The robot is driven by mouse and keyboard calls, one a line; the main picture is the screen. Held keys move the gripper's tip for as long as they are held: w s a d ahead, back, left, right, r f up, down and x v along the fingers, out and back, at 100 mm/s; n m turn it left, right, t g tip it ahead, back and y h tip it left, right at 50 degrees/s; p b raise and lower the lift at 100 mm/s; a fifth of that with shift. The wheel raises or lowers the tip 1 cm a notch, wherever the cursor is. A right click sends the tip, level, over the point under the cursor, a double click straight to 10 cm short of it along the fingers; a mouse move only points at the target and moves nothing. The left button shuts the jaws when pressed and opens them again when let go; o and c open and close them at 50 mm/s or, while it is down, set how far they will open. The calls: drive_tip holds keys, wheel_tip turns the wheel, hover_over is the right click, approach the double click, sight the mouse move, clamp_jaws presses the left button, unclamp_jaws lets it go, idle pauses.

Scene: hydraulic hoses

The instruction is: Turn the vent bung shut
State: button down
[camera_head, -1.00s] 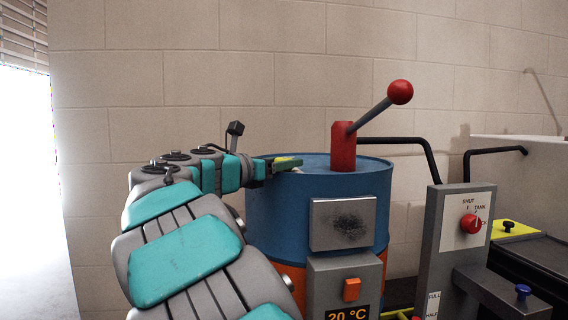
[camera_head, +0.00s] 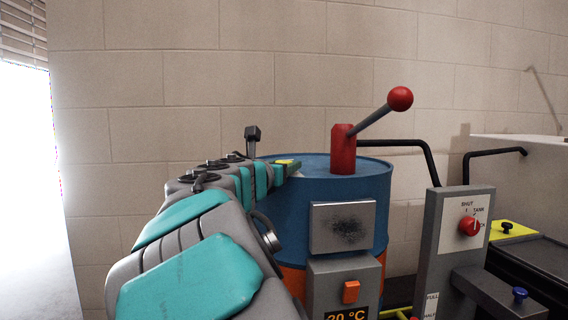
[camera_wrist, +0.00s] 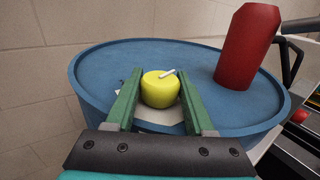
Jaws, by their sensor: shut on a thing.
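The vent bung (camera_wrist: 160,93) is a round yellow knob on top of the blue drum (camera_wrist: 90,62). A white pointer line on its top points up and to the right in the wrist view. My gripper (camera_wrist: 158,78) has its green fingers on either side of the bung, shut on it. A pale plate (camera_wrist: 160,115) shows under the bung, partly hidden by the fingers. In the head view my gripper (camera_head: 290,167) is at the left of the drum top, where the bung is mostly hidden.
A red pump body (camera_head: 342,150) with a red-balled lever (camera_head: 400,98) stands on the drum, right of the bung. A black pipe (camera_head: 415,143) runs off to the right. A grey panel (camera_head: 455,245) with a red selector knob (camera_head: 469,226) stands at the right.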

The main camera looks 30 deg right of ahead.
drive_tip(key=shift+s+d+n+t+y, duration=0.1)
drive_tip(key=shift+n+t+y, duration=1.3)
drive_tip(key=shift+t+y, duration=0.15)
drive_tip(key=shift+y, duration=0.35)
drive_tip(key=shift+n+t+y, duration=0.35)
drive_tip(key=shift+n+y, duration=0.05)
drive_tip(key=shift+n, duration=0.1)
drive_tip(key=shift+c, duration=1.3)
unclamp_jaws()
drive_tip(key=shift+w+a+h, duration=0.2)
drive_tip(key=shift+h, duration=0.1)
